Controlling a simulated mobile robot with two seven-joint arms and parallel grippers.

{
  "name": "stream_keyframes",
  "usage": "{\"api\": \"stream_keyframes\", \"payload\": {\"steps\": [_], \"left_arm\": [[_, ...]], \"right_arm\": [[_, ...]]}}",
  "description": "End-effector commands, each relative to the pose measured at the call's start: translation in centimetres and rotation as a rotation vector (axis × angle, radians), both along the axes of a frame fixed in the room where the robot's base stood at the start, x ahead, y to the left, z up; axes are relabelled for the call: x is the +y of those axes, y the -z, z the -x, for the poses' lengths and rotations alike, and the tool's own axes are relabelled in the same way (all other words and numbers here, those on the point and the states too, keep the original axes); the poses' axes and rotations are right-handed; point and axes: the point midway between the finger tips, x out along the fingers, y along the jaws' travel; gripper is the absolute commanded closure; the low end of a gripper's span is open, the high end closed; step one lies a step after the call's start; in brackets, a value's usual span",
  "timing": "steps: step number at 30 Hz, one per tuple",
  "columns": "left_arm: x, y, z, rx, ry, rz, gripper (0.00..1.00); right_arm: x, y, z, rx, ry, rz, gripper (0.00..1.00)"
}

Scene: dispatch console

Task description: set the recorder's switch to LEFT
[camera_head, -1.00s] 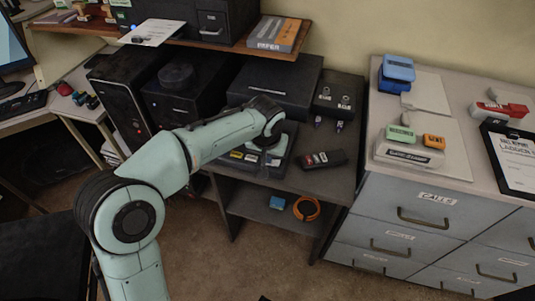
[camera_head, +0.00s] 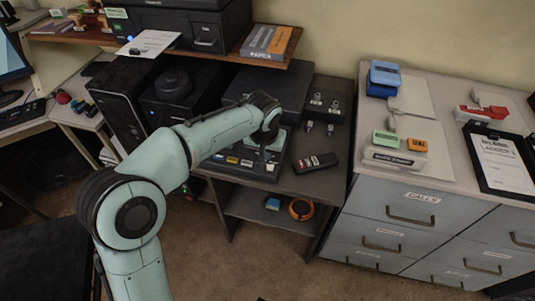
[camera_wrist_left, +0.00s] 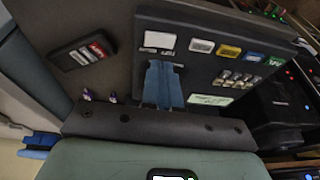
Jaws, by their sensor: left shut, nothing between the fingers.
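A black panel unit (camera_head: 232,168) lies on the dark cabinet top under my left gripper (camera_head: 264,152). In the left wrist view the panel (camera_wrist_left: 205,75) shows white, yellow and green labels and a row of small metal switches (camera_wrist_left: 240,79). My left gripper (camera_wrist_left: 162,75) is shut and empty, its two blue fingers side by side over the panel near a white label. Whether the tips touch it, I cannot tell. A small black handheld device (camera_head: 316,162) with red and white markings lies to the right; it also shows in the left wrist view (camera_wrist_left: 83,52). Which is the recorder, I cannot read.
A black box with two knobs (camera_head: 326,104) stands behind the handheld device. A grey filing cabinet (camera_head: 400,212) on the right bears staplers and a clipboard (camera_head: 497,160). A wooden shelf (camera_head: 268,58) overhangs the back. An orange ring (camera_head: 301,209) lies on the lower shelf.

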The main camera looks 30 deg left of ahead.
Motion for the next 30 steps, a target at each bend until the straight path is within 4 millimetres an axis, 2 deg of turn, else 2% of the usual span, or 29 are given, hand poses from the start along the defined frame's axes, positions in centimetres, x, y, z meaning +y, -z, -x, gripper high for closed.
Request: {"api": "stream_keyframes", "payload": {"steps": [1, 6, 12, 18, 30], "left_arm": [[0.1, -1.8, 0.4, -0.008, -0.002, 0.001, 1.0], [0.5, -5.3, 1.7, -0.004, -0.001, 0.002, 1.0], [0.7, -8.2, 2.7, -0.002, 0.0, 0.0, 1.0], [0.8, -9.1, 3.1, 0.0, 0.001, 0.001, 1.0], [0.8, -9.1, 3.1, 0.0, 0.0, 0.001, 1.0]], "right_arm": [[0.0, -0.3, 0.0, 0.002, 0.0, 0.0, 1.0], [0.0, -0.7, 0.3, 0.011, -0.002, -0.002, 1.0], [0.0, -1.0, 0.5, 0.019, -0.004, -0.003, 1.0], [0.0, -1.1, 0.5, 0.021, -0.004, -0.004, 1.0], [0.0, -1.1, 0.5, 0.021, -0.004, -0.004, 1.0]]}}
